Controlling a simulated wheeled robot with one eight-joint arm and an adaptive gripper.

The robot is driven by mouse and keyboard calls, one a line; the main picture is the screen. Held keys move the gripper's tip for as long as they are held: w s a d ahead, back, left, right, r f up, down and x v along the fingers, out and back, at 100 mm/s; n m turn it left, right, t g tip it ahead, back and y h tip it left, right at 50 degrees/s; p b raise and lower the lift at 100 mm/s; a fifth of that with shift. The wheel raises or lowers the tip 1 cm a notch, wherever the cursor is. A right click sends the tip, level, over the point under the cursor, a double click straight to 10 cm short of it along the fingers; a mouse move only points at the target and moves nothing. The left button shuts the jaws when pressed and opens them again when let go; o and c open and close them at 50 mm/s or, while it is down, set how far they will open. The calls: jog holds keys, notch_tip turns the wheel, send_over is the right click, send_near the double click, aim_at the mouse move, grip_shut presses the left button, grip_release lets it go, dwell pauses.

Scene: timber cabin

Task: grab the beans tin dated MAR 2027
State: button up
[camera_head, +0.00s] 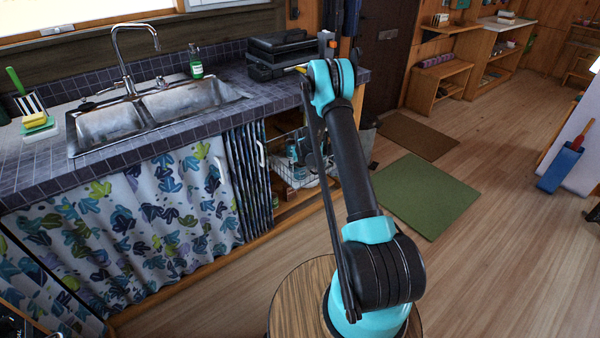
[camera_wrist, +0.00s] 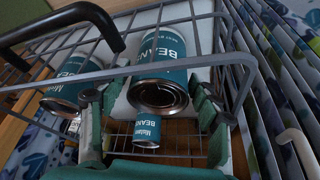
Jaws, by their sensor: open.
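Several teal tins lettered BEANS show in the wrist view. A large one (camera_wrist: 163,58) lies beyond and between my open fingers, its dark round end facing me. A smaller-looking tin (camera_wrist: 147,131) shows just below it. No date is legible on any tin. My gripper (camera_wrist: 150,100) is open, with one finger either side of the central tin; whether they touch it cannot be told. In the head view my arm mostly hides the gripper.
A wire basket (camera_head: 290,176) stands in the open cabinet under the counter. Its grey bars (camera_wrist: 120,72) cross close to my fingers, and a black handle (camera_wrist: 75,18) curves at upper left. A striped curtain (camera_head: 247,180) hangs left of the opening.

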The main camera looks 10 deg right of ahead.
jog(key=shift+x, duration=0.8)
jog(key=shift+r, duration=0.1)
jog(key=c, duration=1.3)
